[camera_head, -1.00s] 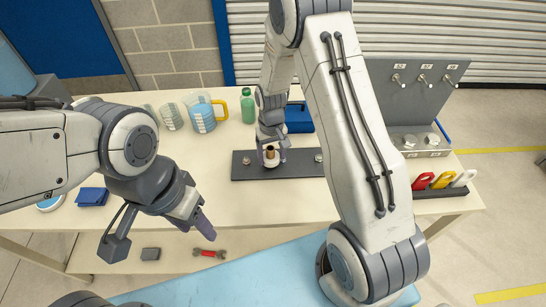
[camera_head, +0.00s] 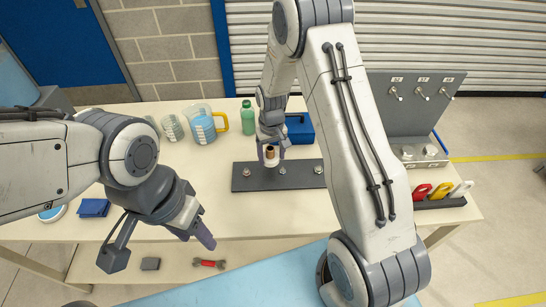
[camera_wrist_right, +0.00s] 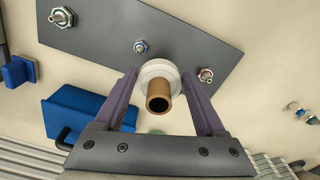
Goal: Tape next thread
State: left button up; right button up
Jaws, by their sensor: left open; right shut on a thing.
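My right gripper (camera_head: 270,160) is shut on a white tape roll with a brown core (camera_wrist_right: 158,88). It also shows in the head view (camera_head: 270,152). The roll is held above the dark plate (camera_head: 252,183), apart from the studs. Three threaded studs stand on the plate: the left stud (camera_head: 246,172), the middle stud (camera_head: 282,170) and the right stud (camera_head: 318,169). All three also show in the right wrist view. I cannot tell which threads carry tape. My left gripper (camera_head: 198,232) is open and empty, in front of the table edge.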

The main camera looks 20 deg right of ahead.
aim_at(272, 160)
jog(key=shift+s+r+p, duration=0.15)
jog(key=shift+r+p, duration=1.5)
jog(key=shift+r, duration=0.6)
jog(key=shift+s+f, duration=0.1)
jog(key=shift+f, duration=0.05)
jog(key=s+f+b, duration=0.1)
jog(key=s, duration=0.1)
jog(key=s+f+b, duration=0.2)
jog(key=s, duration=0.1)
jog(key=s+f+b, duration=0.2)
jog(key=s, duration=0.1)
jog(key=shift+d+f, duration=0.15)
jog(key=shift+f, duration=0.1)
jog(key=shift+s, duration=0.45)
